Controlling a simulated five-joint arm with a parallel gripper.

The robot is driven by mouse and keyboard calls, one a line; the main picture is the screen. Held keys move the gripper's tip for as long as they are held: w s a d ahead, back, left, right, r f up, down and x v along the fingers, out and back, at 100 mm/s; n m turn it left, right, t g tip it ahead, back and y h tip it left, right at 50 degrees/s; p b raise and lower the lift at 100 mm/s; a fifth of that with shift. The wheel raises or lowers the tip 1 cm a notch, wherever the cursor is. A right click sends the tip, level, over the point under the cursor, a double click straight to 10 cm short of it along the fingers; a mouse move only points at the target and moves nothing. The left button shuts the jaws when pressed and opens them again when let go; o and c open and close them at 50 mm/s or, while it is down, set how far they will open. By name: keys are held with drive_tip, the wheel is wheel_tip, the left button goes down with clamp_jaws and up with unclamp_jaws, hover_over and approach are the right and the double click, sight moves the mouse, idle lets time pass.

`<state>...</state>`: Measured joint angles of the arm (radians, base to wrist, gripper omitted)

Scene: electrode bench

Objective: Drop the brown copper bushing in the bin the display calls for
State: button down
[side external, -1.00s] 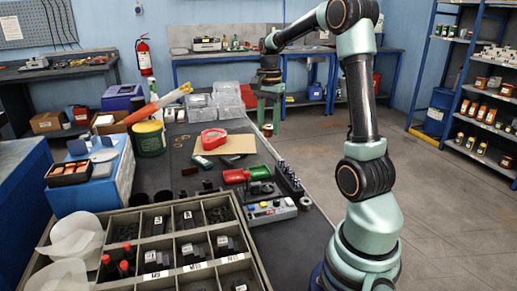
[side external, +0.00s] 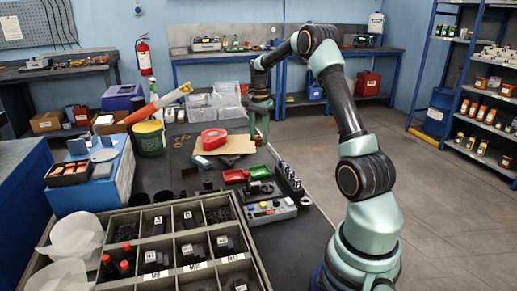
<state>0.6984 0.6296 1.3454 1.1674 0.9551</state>
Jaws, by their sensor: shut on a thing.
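My gripper (side external: 259,136) points down over the far right part of the bench, right of the brown board. It is shut on the brown copper bushing (side external: 258,142), which shows only as a small dark brown spot between the fingertips. A red bin (side external: 235,176) and a green bin (side external: 259,172) sit side by side on the bench, nearer the camera than my gripper. A grey box with buttons (side external: 270,211) stands in front of them. I cannot read any display in this view.
A black rack of upright dark pieces (side external: 289,182) stands right of the bins. A red ring-shaped object (side external: 213,138) lies on the brown board (side external: 236,145). A divided tray (side external: 190,214) fills the near bench. Clear plastic boxes (side external: 198,107) stand behind.

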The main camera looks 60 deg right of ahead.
drive_tip(key=shift+w+d+f, duration=0.45)
drive_tip(key=shift+f, duration=1.35)
drive_tip(key=shift+w+d+f, duration=0.4)
drive_tip(key=shift+f, duration=1.45)
drive_tip(key=shift+w+d+f, duration=0.45)
drive_tip(key=shift+f, duration=1.35)
drive_tip(key=shift+f, duration=0.9)
drive_tip(key=shift+c, duration=1.6)
unclamp_jaws()
wheel_tip(320, 180, up, 12)
